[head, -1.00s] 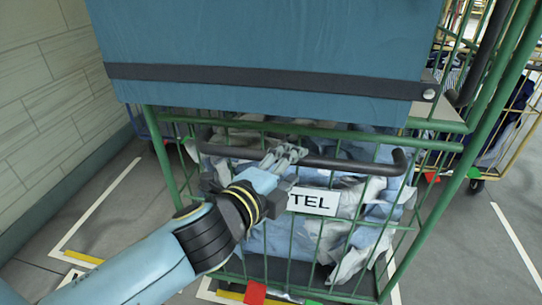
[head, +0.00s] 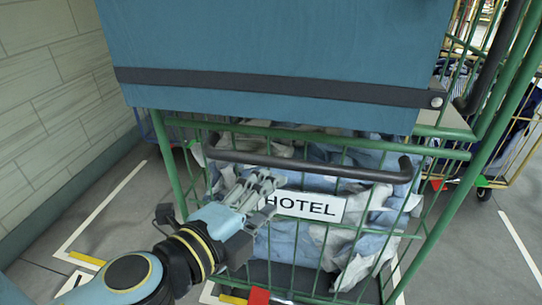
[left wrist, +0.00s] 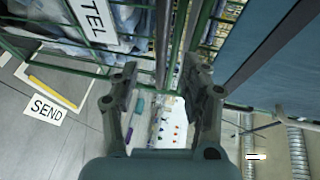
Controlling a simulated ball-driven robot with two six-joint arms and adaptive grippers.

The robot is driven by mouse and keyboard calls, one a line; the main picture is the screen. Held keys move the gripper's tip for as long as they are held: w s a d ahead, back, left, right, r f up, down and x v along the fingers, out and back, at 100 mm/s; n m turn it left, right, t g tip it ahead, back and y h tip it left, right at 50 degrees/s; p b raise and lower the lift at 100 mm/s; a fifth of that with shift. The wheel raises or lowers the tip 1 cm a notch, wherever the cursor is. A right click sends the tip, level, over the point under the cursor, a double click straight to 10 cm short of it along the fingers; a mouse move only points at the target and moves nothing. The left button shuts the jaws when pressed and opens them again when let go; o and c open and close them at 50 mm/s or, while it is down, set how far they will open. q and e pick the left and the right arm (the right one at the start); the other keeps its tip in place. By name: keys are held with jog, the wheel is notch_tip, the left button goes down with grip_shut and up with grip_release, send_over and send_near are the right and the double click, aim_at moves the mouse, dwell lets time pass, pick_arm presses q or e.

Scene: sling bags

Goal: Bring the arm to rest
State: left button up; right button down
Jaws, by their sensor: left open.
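My left gripper (head: 262,185) is in front of the green wire cart (head: 172,165), just below its dark push handle (head: 300,163) and beside the white HOTEL sign (head: 310,206). Its fingers are apart and hold nothing. In the left wrist view the open fingers (left wrist: 165,90) stand with a clear gap between them, the cart's wires and sign lying beyond. The left arm reaches in from the lower left. My right gripper is not in view.
A large blue box or bag with a dark strap (head: 270,86) stands above the cart. Grey and blue cloth (head: 345,240) fills the cart. A tiled wall (head: 50,100) is at left. A SEND floor label (left wrist: 45,109) lies beside the cart. Another cart (head: 510,150) stands at right.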

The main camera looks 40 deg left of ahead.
pick_arm(q)
jog(key=w+f+n+g, duration=0.1)
jog(key=w+f+g, duration=0.15)
jog(key=f, duration=0.75)
jog(key=s+a+f+n+g, duration=0.1)
jog(key=s+f+n+g, duration=0.15)
jog(key=f, duration=0.75)
jog(key=s+a+f+n+g, duration=0.2)
jog(key=s+f+n, duration=0.15)
jog(key=f, duration=0.65)
jog(key=s+f+n+g, duration=0.2)
jog(key=s+f, duration=0.3)
jog(key=s, duration=0.4)
jog(key=s+a+f+n+g+h, duration=0.1)
jog(key=s+f+n+g, duration=0.2)
jog(key=s, duration=0.6)
jog(key=s+f+n+g, duration=0.2)
jog(key=s+f+n, duration=0.1)
jog(key=s+f, duration=0.5)
jog(key=shift+s+a+g, duration=0.35)
jog(key=shift+s+g, duration=0.05)
jog(key=shift+s, duration=0.05)
